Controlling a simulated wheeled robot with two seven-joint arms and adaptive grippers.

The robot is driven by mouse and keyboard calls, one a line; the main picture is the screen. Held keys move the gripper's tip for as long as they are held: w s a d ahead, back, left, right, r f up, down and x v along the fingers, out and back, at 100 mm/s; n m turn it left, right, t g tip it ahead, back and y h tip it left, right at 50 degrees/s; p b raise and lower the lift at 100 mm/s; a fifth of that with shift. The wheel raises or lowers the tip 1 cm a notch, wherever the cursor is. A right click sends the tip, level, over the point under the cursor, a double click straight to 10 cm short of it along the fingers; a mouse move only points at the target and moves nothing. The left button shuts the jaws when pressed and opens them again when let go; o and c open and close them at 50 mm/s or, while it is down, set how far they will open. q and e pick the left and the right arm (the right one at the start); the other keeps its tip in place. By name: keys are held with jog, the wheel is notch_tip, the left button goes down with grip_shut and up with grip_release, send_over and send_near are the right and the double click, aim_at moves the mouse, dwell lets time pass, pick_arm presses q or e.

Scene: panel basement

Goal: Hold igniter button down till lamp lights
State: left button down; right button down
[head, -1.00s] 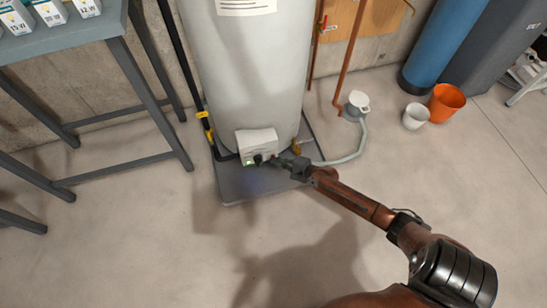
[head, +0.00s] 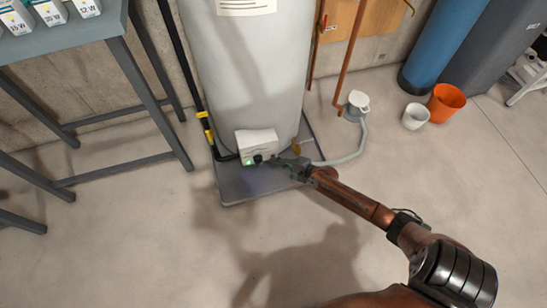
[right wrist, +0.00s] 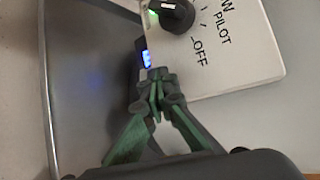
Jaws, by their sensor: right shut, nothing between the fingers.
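The white control box (head: 257,143) sits low on the front of the grey tank. In the right wrist view its face (right wrist: 245,45) carries a black knob (right wrist: 172,15) and the words PILOT and OFF. A green light (right wrist: 153,17) glows by the knob; it also shows small in the head view (head: 248,162). A blue glow (right wrist: 147,60) shows at the box's edge. My right gripper (right wrist: 155,76) is shut and empty, its tips at that edge, just below the blue glow. I cannot make out the igniter button or tell whether the tips touch it. My left gripper is out of view.
The tank (head: 250,70) stands on a grey tray (head: 240,188). A grey table (head: 75,40) with small boxes is at left. A hose (head: 350,155) and copper pipe run at right. A white bucket (head: 415,116) and an orange bucket (head: 446,102) stand farther right. The front floor is clear.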

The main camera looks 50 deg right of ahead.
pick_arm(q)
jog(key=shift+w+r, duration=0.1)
pick_arm(e)
jog(key=shift+s+r, duration=0.1)
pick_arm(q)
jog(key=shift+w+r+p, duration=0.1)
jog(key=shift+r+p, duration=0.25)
pick_arm(e)
jog(key=shift+s+a, duration=0.45)
jog(key=shift+s, duration=0.15)
jog(key=shift+s, duration=0.1)
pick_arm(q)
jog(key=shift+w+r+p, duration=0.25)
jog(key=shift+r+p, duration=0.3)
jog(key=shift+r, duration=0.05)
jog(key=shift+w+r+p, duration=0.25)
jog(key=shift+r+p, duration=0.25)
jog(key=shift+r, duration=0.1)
pick_arm(e)
jog(key=s+a, duration=0.1)
jog(key=s, duration=0.1)
jog(key=s+a, duration=0.1)
jog(key=s, duration=0.1)
jog(key=shift+a, duration=0.3)
jog(key=shift+s, duration=0.1)
